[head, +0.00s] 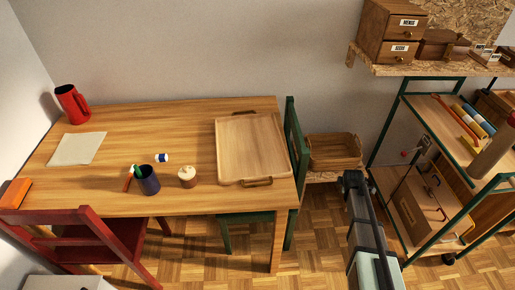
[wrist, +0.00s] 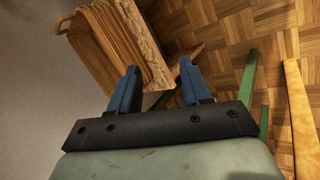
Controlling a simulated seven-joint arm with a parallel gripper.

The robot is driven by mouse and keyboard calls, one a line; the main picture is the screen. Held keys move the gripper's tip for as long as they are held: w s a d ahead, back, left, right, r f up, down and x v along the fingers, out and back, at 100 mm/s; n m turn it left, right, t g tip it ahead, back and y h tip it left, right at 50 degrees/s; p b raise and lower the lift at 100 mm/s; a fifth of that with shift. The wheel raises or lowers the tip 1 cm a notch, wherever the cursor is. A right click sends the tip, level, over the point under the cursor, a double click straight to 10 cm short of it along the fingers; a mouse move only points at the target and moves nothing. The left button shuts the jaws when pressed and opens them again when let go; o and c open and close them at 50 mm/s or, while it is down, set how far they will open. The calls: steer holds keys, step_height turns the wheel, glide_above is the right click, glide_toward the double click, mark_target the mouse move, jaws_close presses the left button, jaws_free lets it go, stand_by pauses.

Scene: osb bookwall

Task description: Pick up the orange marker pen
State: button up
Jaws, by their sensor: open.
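A slim orange pen-like thing (head: 128,181), likely the orange marker pen, shows on the left side of the dark blue cup (head: 149,182) on the wooden table (head: 185,119). I cannot tell whether it leans in the cup or lies behind it. A green pen (head: 138,171) sticks up at the cup's rim. My gripper (wrist: 159,75) is open and empty in the wrist view, with its two blue fingers apart. It is away from the table items, and the orange pen is not in the wrist view.
A wooden tray (head: 248,142) fills the table's right side. A round lidded pot (head: 188,177) and a small blue-white item (head: 162,157) are near the cup. A red chair (head: 80,236) stands in front, a green chair (head: 296,150) at right. A wooden crate (wrist: 112,40) is near my gripper.

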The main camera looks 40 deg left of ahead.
steer(key=w+a+r+n+t+y, duration=0.25)
steer(key=a+r+n, duration=0.35)
steer(key=a+r, duration=0.9)
steer(key=w+a+r+n+t+y, duration=0.1)
steer(key=a+r+n+y, duration=0.3)
steer(key=a+r, duration=1.05)
steer(key=s+a+f+n+g+h, duration=0.2)
steer(key=s+a+n+g, duration=0.1)
steer(key=s+a, duration=1.05)
steer(key=s+a+f+n+g+h, duration=0.1)
steer(key=s+a+n+g, duration=0.2)
steer(key=s+a, duration=1)
steer(key=s+a+r+n+g+h, duration=0.1)
steer(key=s+a+n+g+h, duration=0.15)
steer(key=s, duration=2.05)
steer(key=n+g+h, duration=0.2)
steer(key=n+h, duration=0.1)
steer(key=n, duration=0.1)
glide_above(127, 180)
steer(key=shift+m, duration=0.25)
steer(key=f, duration=0.5)
steer(key=shift+s+d, duration=0.15)
steer(key=shift+d, duration=0.05)
steer(key=shift+w+a+f, duration=0.1)
steer(key=shift+a+f, duration=0.05)
steer(key=shift+f, duration=1.25)
steer(key=shift+w+a+f, duration=0.1)
steer(key=shift+f, duration=1.3)
